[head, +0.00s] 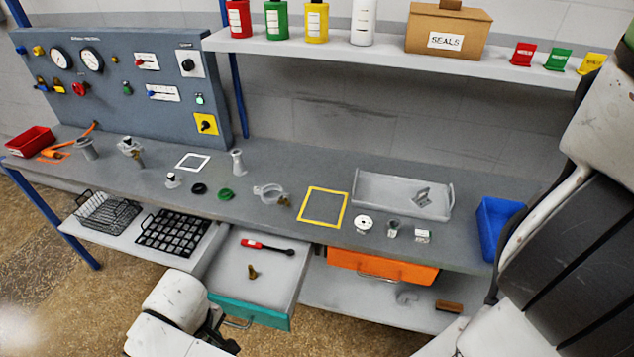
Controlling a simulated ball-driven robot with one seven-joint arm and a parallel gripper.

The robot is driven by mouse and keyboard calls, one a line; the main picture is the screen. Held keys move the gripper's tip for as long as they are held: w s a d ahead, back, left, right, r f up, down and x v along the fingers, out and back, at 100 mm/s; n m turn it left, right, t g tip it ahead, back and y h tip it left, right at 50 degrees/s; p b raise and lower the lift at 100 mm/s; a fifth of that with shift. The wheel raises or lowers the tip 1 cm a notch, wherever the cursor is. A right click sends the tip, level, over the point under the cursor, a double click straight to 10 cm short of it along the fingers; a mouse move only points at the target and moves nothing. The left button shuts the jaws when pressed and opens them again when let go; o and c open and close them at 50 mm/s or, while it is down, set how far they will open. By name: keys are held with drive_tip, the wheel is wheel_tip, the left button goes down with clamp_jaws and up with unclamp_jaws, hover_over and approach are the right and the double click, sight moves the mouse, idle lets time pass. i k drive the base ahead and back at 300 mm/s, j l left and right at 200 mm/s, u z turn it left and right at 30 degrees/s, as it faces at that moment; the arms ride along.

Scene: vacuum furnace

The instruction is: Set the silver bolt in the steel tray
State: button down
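The steel tray (375,206) is a shallow grey tray with end handles, on the right half of the bench. A small grey angled metal piece (423,197) lies in it. I cannot make out a silver bolt for certain among the small parts. A white part of my arm shows at the lower left, in front of the open drawer. Dark parts at its end may be my gripper (217,331); its fingertips cannot be made out.
The open teal-fronted drawer (228,262) holds a red-handled tool (267,247) and a brass fitting (253,272). A yellow square frame (323,207), a white disc (363,224) and a blue bin (497,226) are near the tray. An orange drawer (383,266) sits below the bench.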

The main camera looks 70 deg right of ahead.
sight(378, 194)
drive_tip(key=i+j+z, duration=0.1)
drive_tip(key=j+z, duration=1.15)
drive_tip(key=k+j+z, duration=0.2)
drive_tip(key=j+z, duration=0.25)
